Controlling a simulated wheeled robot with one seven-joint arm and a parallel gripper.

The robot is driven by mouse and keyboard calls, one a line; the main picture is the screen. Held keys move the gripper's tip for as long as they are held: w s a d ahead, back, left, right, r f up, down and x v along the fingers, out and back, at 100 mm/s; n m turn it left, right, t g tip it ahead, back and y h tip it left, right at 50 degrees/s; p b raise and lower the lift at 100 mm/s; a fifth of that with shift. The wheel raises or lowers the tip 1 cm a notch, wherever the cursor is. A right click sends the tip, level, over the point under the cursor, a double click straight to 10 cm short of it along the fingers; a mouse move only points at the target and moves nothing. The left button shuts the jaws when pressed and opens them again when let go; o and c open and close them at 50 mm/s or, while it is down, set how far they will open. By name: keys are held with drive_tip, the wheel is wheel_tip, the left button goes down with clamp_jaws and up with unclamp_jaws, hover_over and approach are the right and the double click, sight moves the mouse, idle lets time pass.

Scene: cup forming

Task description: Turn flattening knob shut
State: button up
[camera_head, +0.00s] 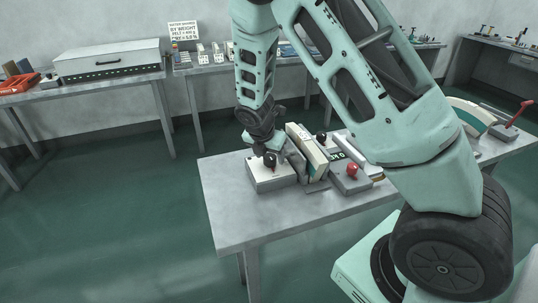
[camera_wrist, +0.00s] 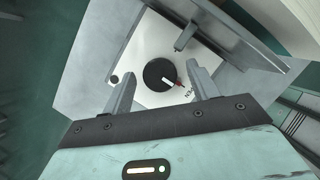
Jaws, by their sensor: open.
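The flattening knob (camera_wrist: 159,74) is a round black dial with a white pointer bar, on a pale panel (camera_wrist: 150,45). The bar points to the lower right, near a small red mark and partly hidden lettering. In the head view the dark knob (camera_head: 270,160) stands on top of a light box (camera_head: 272,181) at the table's left end. My gripper (camera_wrist: 157,76) is open, with one finger on each side of the knob. Gaps show between fingers and knob in the wrist view. In the head view my gripper (camera_head: 272,149) is right above the box.
Upright pale plates (camera_head: 306,147) stand close to the right of the box. A grey box with a red ball knob (camera_head: 352,169) is further right. The front left of the grey table (camera_head: 240,222) is bare. A side table (camera_head: 105,82) stands behind.

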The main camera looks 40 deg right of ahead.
drive_tip(key=shift+f, duration=0.1)
drive_tip(key=c, duration=1)
